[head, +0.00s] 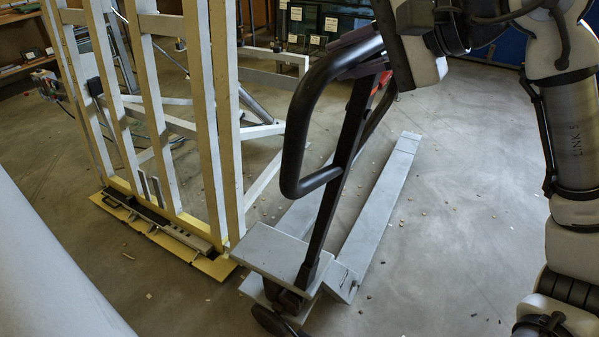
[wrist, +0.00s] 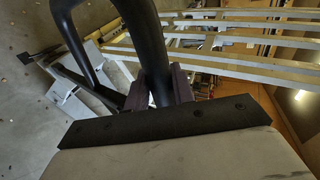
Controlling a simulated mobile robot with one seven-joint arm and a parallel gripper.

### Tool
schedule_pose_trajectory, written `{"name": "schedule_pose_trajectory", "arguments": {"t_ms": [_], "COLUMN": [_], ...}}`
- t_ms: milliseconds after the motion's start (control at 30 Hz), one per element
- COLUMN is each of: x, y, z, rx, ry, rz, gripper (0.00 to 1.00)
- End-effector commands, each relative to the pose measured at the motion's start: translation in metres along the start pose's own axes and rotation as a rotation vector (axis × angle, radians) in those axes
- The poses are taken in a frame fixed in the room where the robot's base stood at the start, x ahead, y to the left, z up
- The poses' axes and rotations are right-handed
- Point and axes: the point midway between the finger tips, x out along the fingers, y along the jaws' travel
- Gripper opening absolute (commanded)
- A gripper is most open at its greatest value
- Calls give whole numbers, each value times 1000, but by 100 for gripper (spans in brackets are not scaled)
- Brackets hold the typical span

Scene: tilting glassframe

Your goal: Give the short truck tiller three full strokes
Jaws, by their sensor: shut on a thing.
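The pallet truck's tiller (head: 335,172) is a dark bar rising from the grey truck body (head: 281,247), topped by a black loop handle (head: 298,130). It stands tilted up and to the right in the head view. My gripper (head: 362,58) is shut on the upper bar of the loop handle, near its right end. In the wrist view the gripper's dark pads (wrist: 155,90) sit on both sides of the black tube (wrist: 154,50). The truck's grey forks (head: 378,205) reach back along the floor. My arm hides the handle's far end.
A tall cream-and-white frame (head: 228,120) on a yellow base (head: 205,262) stands close to the left of the truck. Shelves and a dark cabinet (head: 320,25) are at the back. The concrete floor right of the forks is open, with small scattered bits.

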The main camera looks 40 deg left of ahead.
Motion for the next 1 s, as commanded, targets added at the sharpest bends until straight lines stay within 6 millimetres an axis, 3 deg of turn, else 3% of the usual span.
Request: {"name": "schedule_pose_trajectory", "arguments": {"t_ms": [33, 500, 1000], "x": [-4, -56, -68], "y": [10, 53, 63], "z": [0, 0, 0], "rx": [3, 4, 2], "ry": [-1, -3, -1], "rz": [7, 10, 10], "gripper": [0, 0, 0]}}
